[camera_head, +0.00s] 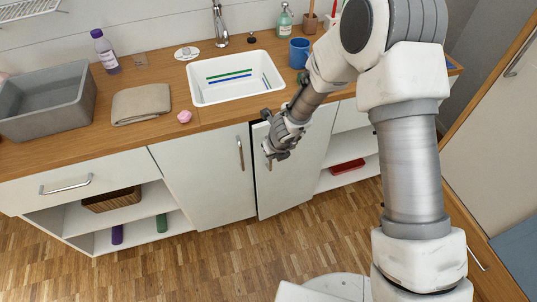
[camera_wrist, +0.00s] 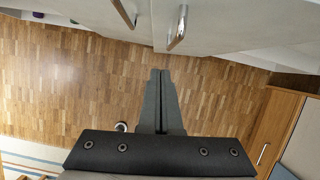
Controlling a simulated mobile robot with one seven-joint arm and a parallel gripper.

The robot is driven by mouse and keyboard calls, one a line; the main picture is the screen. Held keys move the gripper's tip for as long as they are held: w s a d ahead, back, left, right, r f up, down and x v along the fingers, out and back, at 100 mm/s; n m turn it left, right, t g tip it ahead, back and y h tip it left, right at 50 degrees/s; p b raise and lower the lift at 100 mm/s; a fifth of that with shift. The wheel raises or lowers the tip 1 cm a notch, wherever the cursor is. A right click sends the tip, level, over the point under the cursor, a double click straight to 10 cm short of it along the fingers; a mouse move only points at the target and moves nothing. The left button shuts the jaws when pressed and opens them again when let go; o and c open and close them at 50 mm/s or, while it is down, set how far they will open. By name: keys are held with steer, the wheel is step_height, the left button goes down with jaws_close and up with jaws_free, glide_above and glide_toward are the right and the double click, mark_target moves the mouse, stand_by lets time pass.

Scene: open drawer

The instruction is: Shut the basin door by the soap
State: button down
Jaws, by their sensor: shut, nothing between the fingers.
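The white right-hand basin door (camera_head: 300,170) stands slightly ajar, with a dark gap along its left edge and its bar handle (camera_head: 267,160) near that edge. In the wrist view the door (camera_wrist: 215,22) and its handle (camera_wrist: 178,30) are at the top. The left-hand basin door (camera_head: 200,175) looks closed. A green pump bottle (camera_head: 285,21), apparently the soap, stands behind the white basin (camera_head: 235,79), toward its right. My gripper (camera_head: 279,152) is in front of the right door's upper left part, hiding some of it. Its empty fingers (camera_wrist: 161,72) are together; contact with the door cannot be told.
A blue cup (camera_head: 299,53) stands right of the basin. A small pink object (camera_head: 184,116) lies on the counter near its front edge. Open shelves with a basket (camera_head: 112,199) are left of the doors, and a red tray (camera_head: 347,166) is right. The wooden floor in front is mostly clear.

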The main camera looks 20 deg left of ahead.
steer(key=d+f+n+t+h+b, duration=0.1)
steer(key=d+f+n+h+b, duration=0.25)
steer(key=d+f+n, duration=0.55)
steer(key=n+t+y+b, duration=0.9)
steer(key=y, duration=0.4)
glide_toward(257, 149)
steer(key=b+x, duration=0.2)
steer(key=x, duration=0.5)
steer(key=shift+d, duration=0.1)
